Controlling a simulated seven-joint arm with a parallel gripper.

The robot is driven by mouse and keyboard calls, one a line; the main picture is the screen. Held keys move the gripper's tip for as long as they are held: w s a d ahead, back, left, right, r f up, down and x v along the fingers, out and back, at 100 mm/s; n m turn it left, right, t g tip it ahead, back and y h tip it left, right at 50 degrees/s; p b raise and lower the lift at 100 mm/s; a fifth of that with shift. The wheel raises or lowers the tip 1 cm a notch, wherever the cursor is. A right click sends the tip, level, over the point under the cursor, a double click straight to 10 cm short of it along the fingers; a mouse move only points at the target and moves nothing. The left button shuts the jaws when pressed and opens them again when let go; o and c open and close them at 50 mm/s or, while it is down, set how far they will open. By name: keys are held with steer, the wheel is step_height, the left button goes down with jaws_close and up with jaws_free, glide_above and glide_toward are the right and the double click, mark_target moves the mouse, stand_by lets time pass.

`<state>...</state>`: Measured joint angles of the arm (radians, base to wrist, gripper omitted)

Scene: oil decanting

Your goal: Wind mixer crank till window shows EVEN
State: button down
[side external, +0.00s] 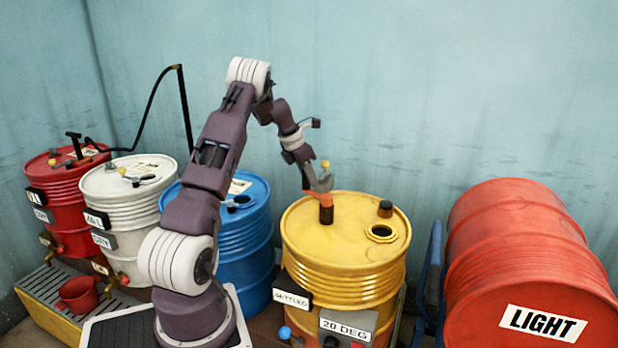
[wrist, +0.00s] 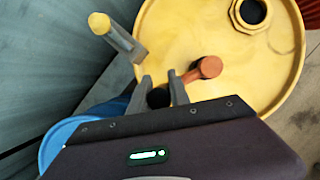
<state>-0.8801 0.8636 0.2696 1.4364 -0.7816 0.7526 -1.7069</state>
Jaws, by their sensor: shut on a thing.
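A small window plate (side external: 292,299) on the drum's front seems to read SETTLED. My gripper (side external: 312,184) is over the lid at the crank. In the wrist view my gripper's grey fingers (wrist: 163,80) stand on either side of the crank arm's left end and are shut on the crank. A finger partly hides that end.
A bung ring (side external: 381,233) and a dark cap (side external: 385,208) are on the yellow lid. A blue drum (side external: 255,245) stands left, a red LIGHT drum (side external: 520,240) lies right. White (side external: 128,215) and red (side external: 65,205) drums stand further left, near a red mug (side external: 78,294).

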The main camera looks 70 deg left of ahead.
steer(key=shift+w, duration=0.15)
stand_by(0.8)
steer(key=w+d+m+h, duration=0.2)
steer(key=w+m, duration=0.3)
steer(key=w, duration=0.4)
steer(key=shift+d, duration=0.7)
steer(key=shift+f, duration=0.15)
stand_by(0.8)
steer(key=c, duration=1.2)
jaws_free()
steer(key=shift+s, duration=0.1)
